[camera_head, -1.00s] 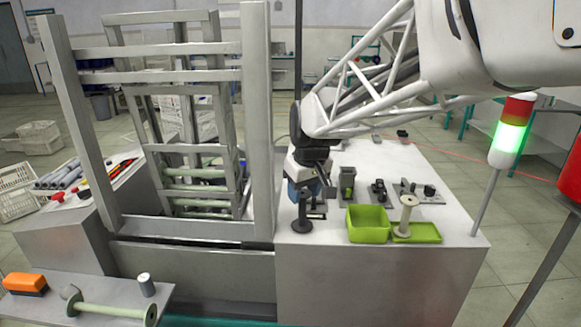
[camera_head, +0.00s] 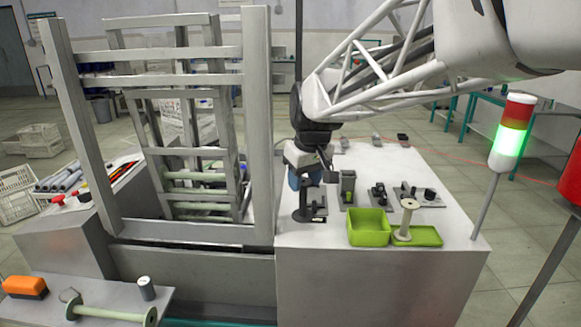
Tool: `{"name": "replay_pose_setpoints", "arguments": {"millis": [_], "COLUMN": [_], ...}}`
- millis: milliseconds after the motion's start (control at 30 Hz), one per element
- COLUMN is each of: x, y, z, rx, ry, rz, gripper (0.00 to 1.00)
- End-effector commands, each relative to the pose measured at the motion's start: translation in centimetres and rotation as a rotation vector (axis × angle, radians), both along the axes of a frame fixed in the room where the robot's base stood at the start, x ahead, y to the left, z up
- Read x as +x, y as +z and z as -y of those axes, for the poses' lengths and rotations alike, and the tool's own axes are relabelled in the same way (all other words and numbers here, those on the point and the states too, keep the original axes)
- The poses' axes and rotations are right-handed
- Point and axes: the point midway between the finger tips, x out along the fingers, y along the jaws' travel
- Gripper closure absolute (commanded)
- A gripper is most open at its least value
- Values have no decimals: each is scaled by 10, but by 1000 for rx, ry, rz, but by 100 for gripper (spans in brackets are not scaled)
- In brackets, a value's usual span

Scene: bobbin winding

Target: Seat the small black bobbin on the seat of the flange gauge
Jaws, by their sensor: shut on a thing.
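The small black bobbin (camera_head: 303,201) is a dark upright spool shape with a round lower flange, near the left edge of the white bench. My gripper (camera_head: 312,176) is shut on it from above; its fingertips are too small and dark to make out. A dark fixture (camera_head: 319,208), which may be the flange gauge, stands just right of the bobbin and overlaps it in the picture. Whether the bobbin touches a seat cannot be told.
Dark fixtures (camera_head: 379,194) stand along the bench to the right. A green bin (camera_head: 368,228) and a green tray (camera_head: 428,236) bearing a cream bobbin (camera_head: 406,218) are at the front. A grey frame (camera_head: 262,130) rises close on the left. The signal lamp (camera_head: 510,135) shows green.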

Motion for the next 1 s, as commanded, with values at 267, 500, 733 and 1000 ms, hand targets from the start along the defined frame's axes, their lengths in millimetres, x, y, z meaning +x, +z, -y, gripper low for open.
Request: {"name": "replay_pose_setpoints", "arguments": {"millis": [267,500,733,1000], "x": [0,1,13,54], "y": [3,3,5,10], "z": [0,0,2,10], "rx": [0,0,0,0], "ry": [0,0,-1,-2], "rz": [0,0,0,-2], "gripper": [68,68,68,68]}}
